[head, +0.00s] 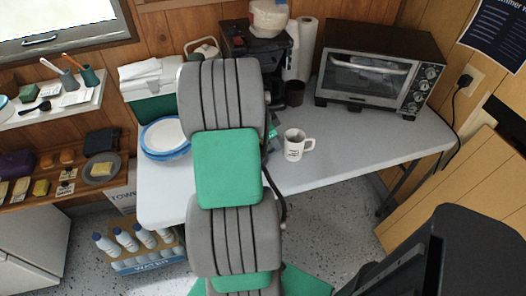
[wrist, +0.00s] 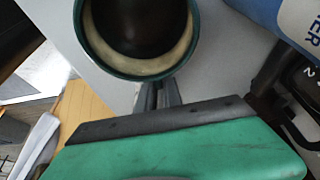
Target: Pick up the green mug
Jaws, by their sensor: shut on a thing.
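The green mug (wrist: 140,68) shows in the wrist view at the top, seen from above. It has a dark green rim, a cream inside wall and something dark within. My gripper (wrist: 158,94) is shut on the mug at the near side of its rim. In the head view my own arm hides the mug and most of the gripper. I cannot tell whether the mug touches the table.
A white mug with dark lettering (head: 294,146) stands on the white table (head: 345,150), right of my arm. A toaster oven (head: 375,70) and coffee maker (head: 250,45) are behind. Blue-rimmed plates (head: 163,138) lie left of my arm. The table's right front is clear.

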